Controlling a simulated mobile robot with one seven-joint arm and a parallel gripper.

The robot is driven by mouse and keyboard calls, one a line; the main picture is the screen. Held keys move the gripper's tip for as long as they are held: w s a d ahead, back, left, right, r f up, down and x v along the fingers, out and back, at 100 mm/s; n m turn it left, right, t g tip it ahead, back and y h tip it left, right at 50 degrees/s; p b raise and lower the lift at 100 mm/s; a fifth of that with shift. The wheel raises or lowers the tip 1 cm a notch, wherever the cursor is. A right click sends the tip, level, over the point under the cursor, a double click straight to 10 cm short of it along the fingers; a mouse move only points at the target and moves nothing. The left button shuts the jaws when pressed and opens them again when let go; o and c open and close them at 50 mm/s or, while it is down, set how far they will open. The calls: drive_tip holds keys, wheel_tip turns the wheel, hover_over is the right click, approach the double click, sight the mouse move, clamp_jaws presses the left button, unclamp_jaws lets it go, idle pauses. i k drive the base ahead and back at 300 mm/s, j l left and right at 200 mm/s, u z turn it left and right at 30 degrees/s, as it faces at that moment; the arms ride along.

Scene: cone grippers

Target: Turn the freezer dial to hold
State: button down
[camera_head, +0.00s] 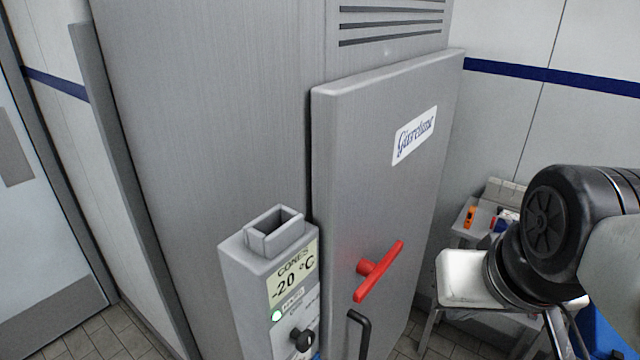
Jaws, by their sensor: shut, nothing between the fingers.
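The freezer dial (303,340) is a small black knob low on the front of a grey control box (245,285), near the bottom edge of the picture. The box carries a pale display (293,275) reading "CONES -20 °C" and a lit green lamp (277,316). Small lettering around the dial is too small to read, so its setting cannot be told. My arm's dark wrist links come in at the right, well apart from the dial. My gripper's fingers cannot be made out.
The tall grey freezer (220,120) has a closed door (385,190) with a red handle (378,272) sticking out right of the box. A black bar handle (358,335) is below it. A small table (460,225) with items stands behind my arm.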

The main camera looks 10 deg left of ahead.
sight(305, 339)
drive_tip(key=u, duration=1.3)
